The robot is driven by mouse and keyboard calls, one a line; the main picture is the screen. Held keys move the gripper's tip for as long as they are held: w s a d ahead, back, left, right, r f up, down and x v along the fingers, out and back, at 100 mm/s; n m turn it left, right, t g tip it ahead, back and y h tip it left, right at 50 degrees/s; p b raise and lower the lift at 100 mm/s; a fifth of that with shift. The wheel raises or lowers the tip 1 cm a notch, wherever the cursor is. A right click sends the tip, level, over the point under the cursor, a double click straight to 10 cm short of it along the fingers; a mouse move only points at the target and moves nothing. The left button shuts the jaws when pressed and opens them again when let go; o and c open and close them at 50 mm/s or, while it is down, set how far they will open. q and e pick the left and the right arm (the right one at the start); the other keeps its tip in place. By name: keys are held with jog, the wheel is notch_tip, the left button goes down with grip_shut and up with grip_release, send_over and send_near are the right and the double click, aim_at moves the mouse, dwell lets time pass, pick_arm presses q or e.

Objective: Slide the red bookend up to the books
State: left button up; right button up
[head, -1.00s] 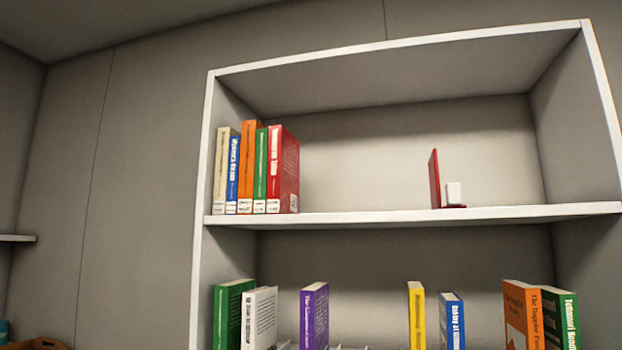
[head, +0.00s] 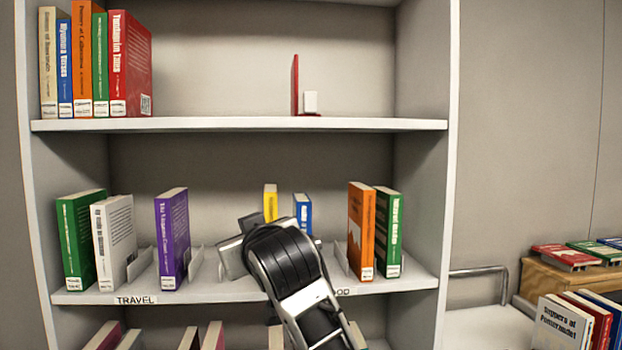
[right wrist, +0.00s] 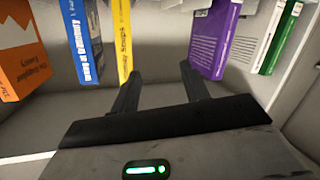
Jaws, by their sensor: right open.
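The red bookend (head: 296,86) stands upright on the top shelf in the head view, right of its middle. A small white block (head: 310,102) sits at its right side on its foot. The row of books (head: 118,65), cream, blue, orange, green and red, stands at the shelf's left end. A wide bare stretch lies between the red book and the bookend. My right gripper (head: 236,245) is at the middle shelf, below the bookend, partly hidden by my wrist. In the right wrist view my right gripper (right wrist: 158,78) is open and empty. My left gripper is not in view.
The top shelf board (head: 220,125) has a front edge above my right arm. The middle shelf holds a purple book (head: 172,238), a yellow book (head: 270,202), an orange book (head: 361,230) and others, with low dividers. Books lie on a wooden crate (head: 560,285) at right.

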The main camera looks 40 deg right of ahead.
jog(key=s+d+r+m+h+p, duration=0.15)
jog(key=s+r, duration=0.25)
jog(key=r, duration=0.4)
jog(key=s+d+r+m+h, duration=0.2)
jog(key=s+d+r+m, duration=0.15)
jog(key=r, duration=0.55)
jog(key=s+d+r+m+h, duration=0.15)
jog(key=s+r, duration=0.25)
jog(key=r, duration=0.4)
pick_arm(q)
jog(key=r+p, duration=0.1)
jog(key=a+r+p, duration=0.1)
jog(key=p, duration=0.1)
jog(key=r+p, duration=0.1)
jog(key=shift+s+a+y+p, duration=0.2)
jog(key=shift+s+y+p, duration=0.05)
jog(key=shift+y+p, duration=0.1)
pick_arm(e)
jog(key=x, duration=1.5)
jog(key=shift+w, duration=0.15)
jog(key=shift+r, duration=0.1)
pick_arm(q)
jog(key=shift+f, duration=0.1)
pick_arm(e)
jog(key=shift+a, duration=0.1)
grip_shut()
